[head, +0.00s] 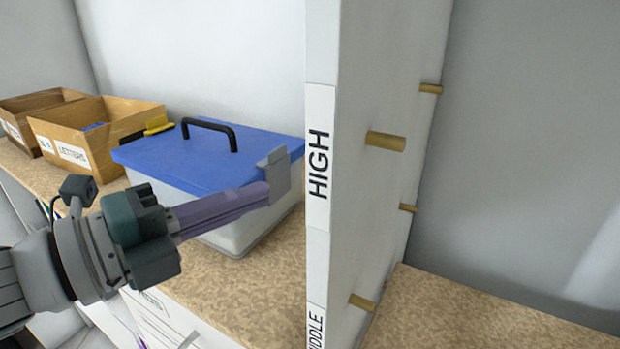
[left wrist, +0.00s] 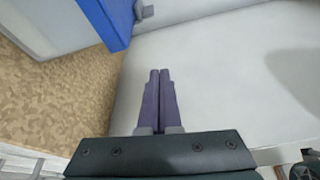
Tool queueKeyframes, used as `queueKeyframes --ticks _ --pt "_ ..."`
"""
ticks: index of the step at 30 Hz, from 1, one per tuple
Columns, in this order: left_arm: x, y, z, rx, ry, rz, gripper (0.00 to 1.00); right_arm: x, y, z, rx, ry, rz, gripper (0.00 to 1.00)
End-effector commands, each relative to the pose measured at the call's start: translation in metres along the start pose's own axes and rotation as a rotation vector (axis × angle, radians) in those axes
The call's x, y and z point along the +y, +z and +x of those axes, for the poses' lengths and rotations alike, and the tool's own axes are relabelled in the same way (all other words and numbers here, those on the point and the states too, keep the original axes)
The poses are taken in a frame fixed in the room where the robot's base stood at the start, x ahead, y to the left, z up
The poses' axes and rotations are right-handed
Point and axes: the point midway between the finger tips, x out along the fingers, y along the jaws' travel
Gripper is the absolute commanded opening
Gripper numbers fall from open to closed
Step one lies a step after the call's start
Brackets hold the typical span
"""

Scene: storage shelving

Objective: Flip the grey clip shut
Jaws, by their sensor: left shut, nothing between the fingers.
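A clear-sided box (head: 235,235) with a blue lid (head: 190,160) and a black handle stands on the counter. The grey clip (head: 275,170) is at the lid's front right edge. In the left wrist view, a grey piece, apparently this clip (left wrist: 143,10), juts from the edge of the blue lid (left wrist: 108,22); its exact angle is unclear. My left gripper (head: 264,192) is shut and empty, its purple fingers reaching across the box's front to beside the clip. In the left wrist view its fingertips (left wrist: 160,72) appear short of the clip; contact cannot be told. My right gripper is out of view.
Cardboard bins (head: 85,135) stand further left. A white upright panel labelled HIGH (head: 318,155), with wooden pegs (head: 385,141), rises close on the right. Bare counter (head: 235,290) lies in front of the box.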

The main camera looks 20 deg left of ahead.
Motion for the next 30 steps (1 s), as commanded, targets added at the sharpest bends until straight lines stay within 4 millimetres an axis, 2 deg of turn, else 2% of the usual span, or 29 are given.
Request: queueKeyframes --ticks 6,23,26,30 --pt "0.001 0.000 -0.019 -0.001 0.000 -0.001 0.00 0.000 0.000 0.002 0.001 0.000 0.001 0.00" --pt "0.000 0.001 -0.021 -0.009 0.004 -0.012 0.00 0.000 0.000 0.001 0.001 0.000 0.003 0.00" --pt "-0.003 0.005 -0.021 -0.070 0.034 -0.096 0.00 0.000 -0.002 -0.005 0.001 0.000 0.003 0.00" --pt "-0.002 0.015 -0.027 -0.267 0.137 -0.390 0.00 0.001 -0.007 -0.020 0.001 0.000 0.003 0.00"
